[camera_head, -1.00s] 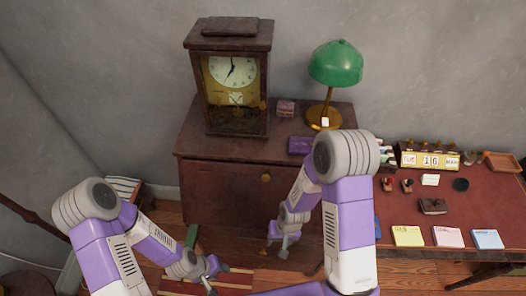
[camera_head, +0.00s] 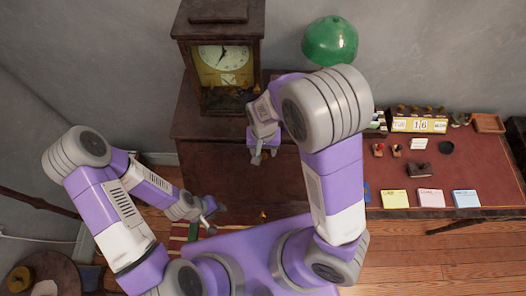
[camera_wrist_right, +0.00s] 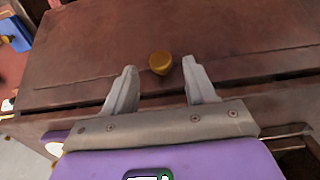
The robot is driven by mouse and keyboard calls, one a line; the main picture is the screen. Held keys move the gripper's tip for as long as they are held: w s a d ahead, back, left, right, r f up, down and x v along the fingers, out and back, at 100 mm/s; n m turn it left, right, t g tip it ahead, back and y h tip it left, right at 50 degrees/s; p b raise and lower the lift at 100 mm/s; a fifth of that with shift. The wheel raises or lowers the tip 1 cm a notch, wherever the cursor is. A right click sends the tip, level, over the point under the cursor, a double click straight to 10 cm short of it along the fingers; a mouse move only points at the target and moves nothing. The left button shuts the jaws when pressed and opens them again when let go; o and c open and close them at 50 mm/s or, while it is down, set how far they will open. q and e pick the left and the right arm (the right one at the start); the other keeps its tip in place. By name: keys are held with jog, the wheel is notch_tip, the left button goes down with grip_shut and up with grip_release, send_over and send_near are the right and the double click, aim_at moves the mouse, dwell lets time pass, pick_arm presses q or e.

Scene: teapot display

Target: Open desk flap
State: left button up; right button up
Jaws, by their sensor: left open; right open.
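The desk flap (camera_head: 225,165) is the dark wooden front panel of the cabinet under the clock, and it looks shut. My right gripper (camera_head: 261,157) is in front of its upper part and hides the knob in the head view. In the right wrist view, the round brass knob (camera_wrist_right: 160,63) on the flap (camera_wrist_right: 85,75) lies between the spread fingertips of my right gripper (camera_wrist_right: 159,66), with clear space on both sides. My left gripper (camera_head: 207,219) is open and empty, low in front of the cabinet's left part.
A glass-fronted clock (camera_head: 222,65) and a green lamp (camera_head: 330,40) stand on the cabinet. To the right is a red-topped desk (camera_head: 480,160) with a calendar, stamps and coloured note pads.

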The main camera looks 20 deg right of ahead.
jog(key=shift+f, duration=1.45)
jog(key=shift+w, duration=0.1)
grip_shut()
